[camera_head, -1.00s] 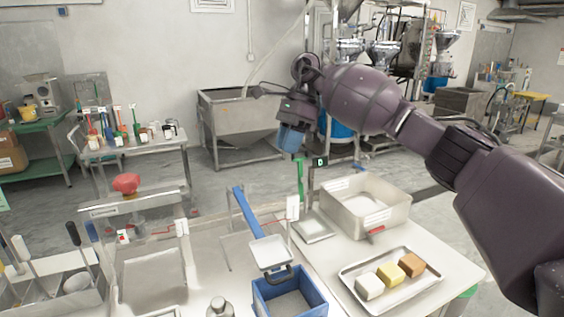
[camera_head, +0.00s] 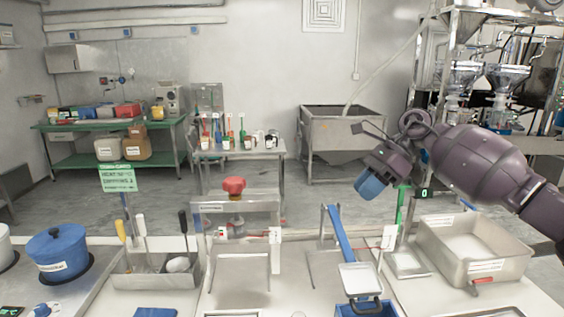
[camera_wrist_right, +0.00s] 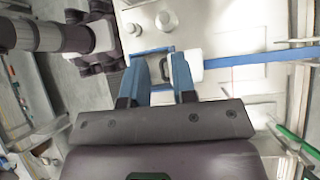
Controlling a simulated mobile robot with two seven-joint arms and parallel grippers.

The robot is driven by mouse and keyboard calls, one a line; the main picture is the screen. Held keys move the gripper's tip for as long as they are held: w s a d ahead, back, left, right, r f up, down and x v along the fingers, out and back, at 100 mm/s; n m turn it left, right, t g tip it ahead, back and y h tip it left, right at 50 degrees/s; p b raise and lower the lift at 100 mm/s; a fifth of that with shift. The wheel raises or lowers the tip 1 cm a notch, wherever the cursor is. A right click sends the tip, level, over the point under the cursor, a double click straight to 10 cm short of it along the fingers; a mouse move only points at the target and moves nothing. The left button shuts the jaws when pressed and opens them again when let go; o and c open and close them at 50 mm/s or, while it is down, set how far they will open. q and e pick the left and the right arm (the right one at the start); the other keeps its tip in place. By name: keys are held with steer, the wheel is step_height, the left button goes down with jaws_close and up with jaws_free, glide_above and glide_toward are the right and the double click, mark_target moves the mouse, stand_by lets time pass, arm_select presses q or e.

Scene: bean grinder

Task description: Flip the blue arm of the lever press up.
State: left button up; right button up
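The blue arm (camera_head: 339,233) of the lever press slopes down toward me from its far end. A pale square plate (camera_head: 360,279) is at its near end, above a blue bin (camera_head: 340,308). In the right wrist view the blue arm (camera_wrist_right: 262,57) runs to the right edge, and a dark handle loop (camera_wrist_right: 166,68) shows between my fingers. My right gripper (camera_head: 370,186) has blue fingers and hangs above and beyond the near end of the arm in the head view. Its fingers (camera_wrist_right: 160,72) are apart with nothing gripped. My left gripper is not seen.
A tool holder (camera_head: 155,270) and a blue pot (camera_head: 59,254) are farther left.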

steer(key=s+a+f+m+t+y, duration=0.2)
steer(key=a+f+m+y, duration=0.15)
steer(key=a+y, duration=0.2)
steer(key=s+a+f+m+t+y, duration=0.3)
steer(key=a+m+y, duration=0.2)
steer(key=a, duration=0.2)
steer(key=s+d+f+m+t+h, duration=0.6)
steer(key=d+m+h, duration=0.25)
steer(key=m, duration=0.85)
steer(key=s+d+f+m+t+h, duration=0.4)
steer(key=d+f+m+t+h, duration=0.45)
steer(key=m, duration=0.95)
steer(key=s+d+f+m+g+h, duration=0.1)
steer(key=s+f+m+g, duration=0.3)
steer(key=s, duration=0.5)
steer(key=s+d+f+m+g+h, duration=0.1)
steer(key=s+f+m+g, duration=0.2)
steer(key=s+g, duration=0.45)
steer(key=s+d+f+m+g, duration=0.1)
steer(key=s+f+m+g, duration=0.25)
steer(key=s, duration=0.65)
steer(key=w+f+n+t, duration=0.1)
steer(key=w+f+t, duration=0.6)
steer(key=f, duration=0.3)
steer(key=shift+w+a+f+t, duration=0.2)
steer(key=shift+w+t, duration=0.1)
steer(key=shift+t, duration=0.25)
